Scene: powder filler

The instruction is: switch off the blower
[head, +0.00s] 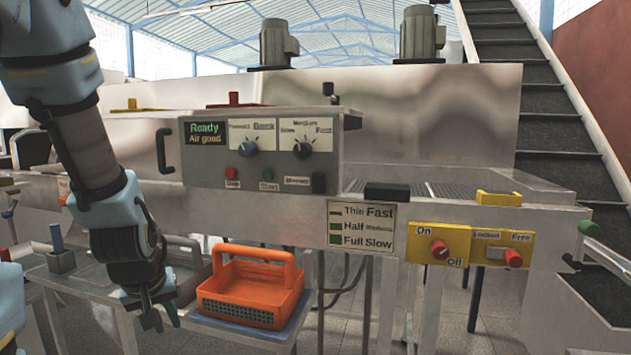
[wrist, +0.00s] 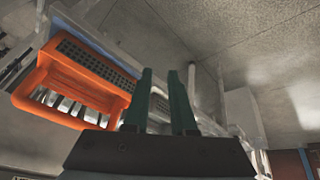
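A yellow panel (head: 422,230) marked On and Off carries a red rotary knob (head: 439,250), on the front of the machine at the right in the head view. The word blower is not readable on it. On is printed at the upper left of the knob and Off at its lower right; I cannot tell clearly which way the knob points. My gripper (head: 160,318) hangs low at the left, beside the orange basket and well apart from the panel. In the wrist view my gripper's (wrist: 161,85) two dark green fingers are apart with nothing between them.
A second yellow panel (head: 487,236) marked Locked and Free, with a red knob (head: 513,258), adjoins on the right. An orange basket (head: 222,285) sits on a low stand, also in the wrist view (wrist: 45,75). A grey control box (head: 215,170) overhangs above.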

